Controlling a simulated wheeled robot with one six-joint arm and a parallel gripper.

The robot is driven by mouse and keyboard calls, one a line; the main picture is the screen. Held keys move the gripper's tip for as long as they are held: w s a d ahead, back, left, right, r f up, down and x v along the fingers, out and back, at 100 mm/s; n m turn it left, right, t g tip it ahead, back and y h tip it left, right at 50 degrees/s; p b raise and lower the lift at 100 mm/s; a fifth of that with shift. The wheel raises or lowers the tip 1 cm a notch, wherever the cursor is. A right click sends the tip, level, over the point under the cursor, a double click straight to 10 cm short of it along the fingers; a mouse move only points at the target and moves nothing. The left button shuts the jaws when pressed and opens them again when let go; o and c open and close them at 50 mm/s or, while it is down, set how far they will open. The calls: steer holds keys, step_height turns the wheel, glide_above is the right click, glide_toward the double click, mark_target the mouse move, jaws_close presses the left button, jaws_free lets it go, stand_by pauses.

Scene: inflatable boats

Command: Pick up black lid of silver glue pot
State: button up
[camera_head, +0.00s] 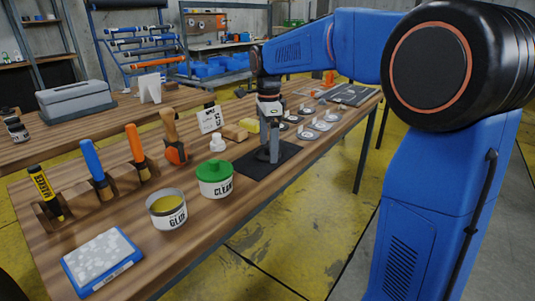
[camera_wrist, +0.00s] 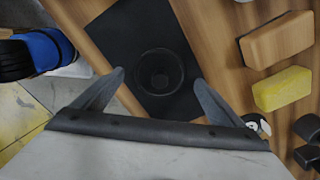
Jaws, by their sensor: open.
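The silver glue pot (camera_head: 167,212) stands without a lid on the wooden bench in the head view, and yellow glue shows inside. A round black lid with a central knob (camera_wrist: 160,78) lies on the black mat (camera_wrist: 125,40). In the head view the mat (camera_head: 283,150) is to the right of the pots, and the dark lid is hard to make out against it. My gripper (camera_head: 269,146) points down over the mat. In the wrist view my gripper (camera_wrist: 159,78) is open, with its fingertips on either side of the lid. Its exact height above the lid is hard to tell.
A pot with a green lid (camera_head: 215,178) stands between the glue pot and the mat. An orange-brown block (camera_wrist: 277,40) and a yellow sponge (camera_wrist: 283,89) lie beside the mat. Upright tools and a blue tray (camera_head: 103,262) occupy the bench's left end.

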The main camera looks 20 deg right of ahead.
mark_target(268, 147)
steer(key=shift+f, duration=0.5)
steer(key=c, duration=1.1)
steer(key=shift+r, duration=0.1)
step_height(268, 147, up, 10)
steer(key=shift+s, duration=0.15)
